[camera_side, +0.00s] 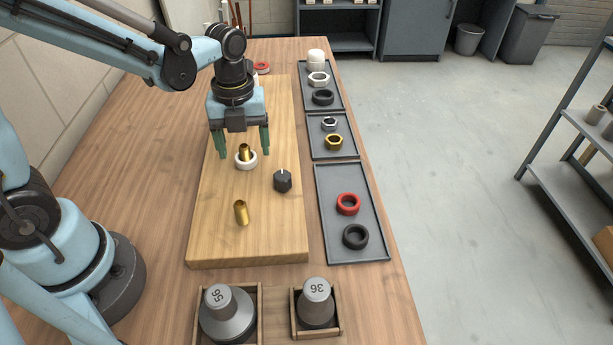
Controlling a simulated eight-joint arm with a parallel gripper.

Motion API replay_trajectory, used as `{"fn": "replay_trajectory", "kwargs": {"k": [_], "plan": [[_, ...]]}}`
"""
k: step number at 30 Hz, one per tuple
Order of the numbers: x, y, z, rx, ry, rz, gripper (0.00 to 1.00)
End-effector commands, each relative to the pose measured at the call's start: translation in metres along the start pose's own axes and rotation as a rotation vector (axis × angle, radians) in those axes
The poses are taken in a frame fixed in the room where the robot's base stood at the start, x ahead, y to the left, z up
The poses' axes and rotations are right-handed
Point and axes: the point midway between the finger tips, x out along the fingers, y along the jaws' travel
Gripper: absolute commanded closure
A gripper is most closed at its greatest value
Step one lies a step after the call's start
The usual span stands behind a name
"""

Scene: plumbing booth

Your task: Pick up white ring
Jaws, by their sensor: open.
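The white ring (246,163) lies on the wooden board (215,235), around the base of an upright brass fitting (244,150). My gripper (245,155) hangs above the board with its two green fingers spread, one on each side of the brass fitting and ring in the picture. The fingertips appear slightly above the ring's level, and I cannot tell how far. Nothing shows between the fingers except the fitting and the ring. A white cylinder-shaped piece (316,58) stands at the far end of the back tray.
A black knob (282,180) and a second brass fitting (241,213) stand on the board. Dark trays (325,245) on the right hold red, black, brass and metal rings. Two grey weights (228,312) (316,302) sit in wooden boxes at the front.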

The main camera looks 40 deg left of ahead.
Motion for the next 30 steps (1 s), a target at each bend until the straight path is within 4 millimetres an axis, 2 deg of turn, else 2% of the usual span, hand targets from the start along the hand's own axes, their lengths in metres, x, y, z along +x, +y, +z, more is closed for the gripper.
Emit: {"fn": "replay_trajectory", "kwargs": {"k": [6,14,17,26,30], "plan": [[0.017,0.000,0.000,0.000,0.000,0.000,0.25],[0.019,0.001,0.000,-0.001,0.000,0.000,0.25],[0.019,0.001,0.000,-0.001,0.000,0.000,0.37],[0.019,0.000,0.000,-0.001,0.000,0.000,0.83],[0.018,0.000,0.000,-0.001,0.000,0.000,0.84]]}}
